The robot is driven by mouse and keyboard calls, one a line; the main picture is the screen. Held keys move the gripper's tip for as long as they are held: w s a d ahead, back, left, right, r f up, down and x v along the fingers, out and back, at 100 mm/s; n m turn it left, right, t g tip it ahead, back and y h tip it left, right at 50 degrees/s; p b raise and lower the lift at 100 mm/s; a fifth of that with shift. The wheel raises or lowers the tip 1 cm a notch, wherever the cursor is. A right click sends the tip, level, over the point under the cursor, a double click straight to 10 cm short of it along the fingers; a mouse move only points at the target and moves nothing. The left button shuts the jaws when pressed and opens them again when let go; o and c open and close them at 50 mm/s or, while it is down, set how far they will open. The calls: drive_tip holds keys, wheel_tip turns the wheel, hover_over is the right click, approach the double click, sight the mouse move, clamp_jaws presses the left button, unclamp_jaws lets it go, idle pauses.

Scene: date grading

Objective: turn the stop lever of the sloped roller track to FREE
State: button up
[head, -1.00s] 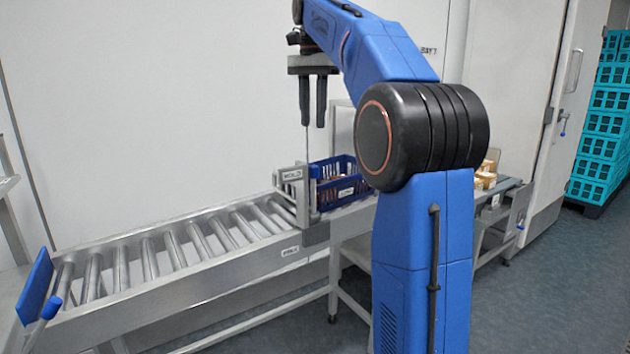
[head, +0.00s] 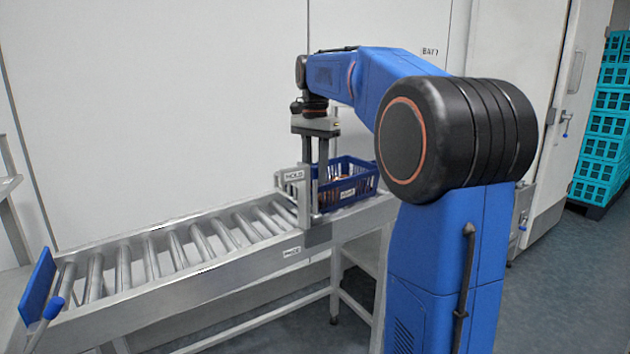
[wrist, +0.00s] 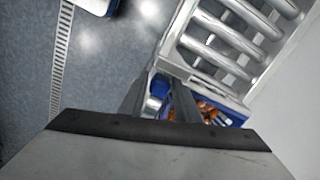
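The sloped roller track (head: 170,290) runs from the lower left up to a stop gate (head: 304,205) with a HOLD sign (head: 293,175). A small plate (head: 292,252) on the side rail is too small to read surely. My gripper (head: 315,178) points down at the gate, its two fingers apart. In the wrist view a blue grip (wrist: 160,84), apparently that of the stop lever, shows between the fingers; I cannot tell whether they touch it. The lever's lower part is hidden.
A blue crate (head: 352,172) with brown contents sits just behind the gate. The wall (head: 150,120) stands close behind. Teal crates (head: 607,130) are stacked far right.

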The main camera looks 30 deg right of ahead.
drive_tip(key=shift+f, duration=1.3)
clamp_jaws()
drive_tip(key=shift+d, duration=0.1)
